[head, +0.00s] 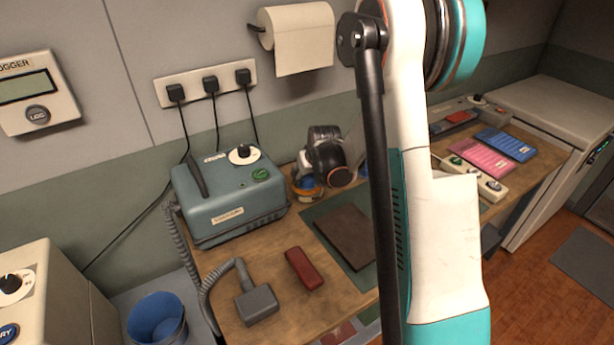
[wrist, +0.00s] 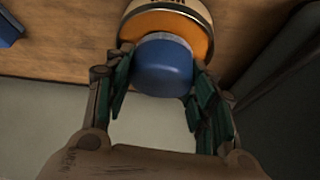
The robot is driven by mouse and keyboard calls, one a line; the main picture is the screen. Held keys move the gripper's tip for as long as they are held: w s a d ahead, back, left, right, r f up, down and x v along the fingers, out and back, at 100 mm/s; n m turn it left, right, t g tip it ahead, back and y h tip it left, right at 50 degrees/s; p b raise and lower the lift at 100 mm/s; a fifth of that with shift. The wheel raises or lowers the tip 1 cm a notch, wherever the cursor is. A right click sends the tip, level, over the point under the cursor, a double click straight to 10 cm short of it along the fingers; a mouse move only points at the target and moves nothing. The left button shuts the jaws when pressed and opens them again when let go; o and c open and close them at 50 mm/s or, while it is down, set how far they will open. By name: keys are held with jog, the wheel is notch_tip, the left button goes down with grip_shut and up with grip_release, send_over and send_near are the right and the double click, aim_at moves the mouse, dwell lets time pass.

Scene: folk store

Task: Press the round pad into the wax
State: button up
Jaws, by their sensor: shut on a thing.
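The round pad (wrist: 163,68) is blue with a pale band along its far edge. In the wrist view my gripper (wrist: 160,60) is shut on it, with one dark green finger on each side. The wax (wrist: 196,28) is orange and fills a round tin with a cream rim just beyond the pad. The pad covers the near part of the wax; I cannot tell whether they touch. In the head view the tin (head: 307,192) stands at the back of the bench beside the teal machine, and my gripper (head: 312,176) is over it, partly hiding the pad (head: 307,182).
A teal machine (head: 228,205) with a hose stands to the left. A grey hose head (head: 257,304), a red block (head: 304,269) and a brown slab (head: 345,235) on a green mat lie in front. My arm hides the bench's middle. A blue bin (head: 157,318) stands lower left.

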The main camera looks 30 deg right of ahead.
jog(key=shift+f+b, duration=0.55)
jog(key=shift+b, duration=0.05)
dwell(1.7)
jog(key=shift+r, duration=0.15)
jog(key=shift+r+p, duration=2.2)
jog(key=shift+r, duration=1.2)
